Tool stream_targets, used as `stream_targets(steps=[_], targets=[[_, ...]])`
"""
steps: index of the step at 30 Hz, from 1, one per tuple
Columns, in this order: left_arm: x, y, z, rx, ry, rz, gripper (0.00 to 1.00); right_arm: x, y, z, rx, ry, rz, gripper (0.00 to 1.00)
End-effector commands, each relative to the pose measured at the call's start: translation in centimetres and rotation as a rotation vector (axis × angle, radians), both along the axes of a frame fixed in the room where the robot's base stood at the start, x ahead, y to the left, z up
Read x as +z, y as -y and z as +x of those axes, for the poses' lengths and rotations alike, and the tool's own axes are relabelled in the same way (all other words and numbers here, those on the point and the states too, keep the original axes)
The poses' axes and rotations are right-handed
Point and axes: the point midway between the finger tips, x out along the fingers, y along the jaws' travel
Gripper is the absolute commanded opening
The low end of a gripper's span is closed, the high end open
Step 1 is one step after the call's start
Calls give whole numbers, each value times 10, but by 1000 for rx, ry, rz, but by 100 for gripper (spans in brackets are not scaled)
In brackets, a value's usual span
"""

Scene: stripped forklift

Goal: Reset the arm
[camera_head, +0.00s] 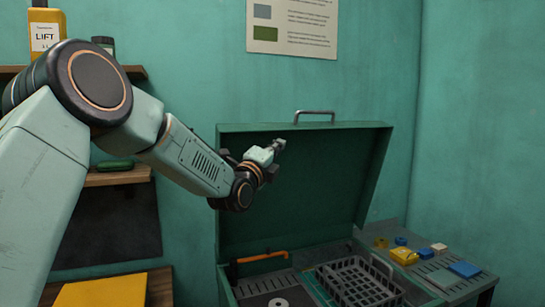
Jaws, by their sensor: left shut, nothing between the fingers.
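My left arm comes in from the left and reaches to the middle of the camera_head view. My left gripper (277,146) is at its end, small in the picture, shut and empty. It is raised in front of the open lid of a green case (350,185), apart from the things inside the case. My right gripper is not in view.
The case holds a grey wire basket (358,282), an orange-handled tool (262,257) and a light disc (278,303). Yellow and blue blocks lie on a grey side shelf (440,274). Wall shelves at left hold a yellow bottle (46,33). A poster (292,25) hangs behind.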

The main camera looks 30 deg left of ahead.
Motion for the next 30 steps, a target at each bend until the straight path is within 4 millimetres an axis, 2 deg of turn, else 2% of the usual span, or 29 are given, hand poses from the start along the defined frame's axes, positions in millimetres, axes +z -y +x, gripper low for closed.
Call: stream_targets(steps=[3,7,19,24,28,30], targets=[[-3,1,-16,1,2,-3,0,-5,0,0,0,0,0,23],[-5,3,-26,0,0,-2,0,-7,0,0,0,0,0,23],[-6,5,-32,-13,3,-45,0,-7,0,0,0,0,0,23],[-17,5,-31,-84,-19,-323,0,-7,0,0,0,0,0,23],[-46,15,-36,-140,-82,-627,0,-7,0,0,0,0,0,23],[-70,25,-40,-159,-132,-788,0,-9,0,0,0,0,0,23]])
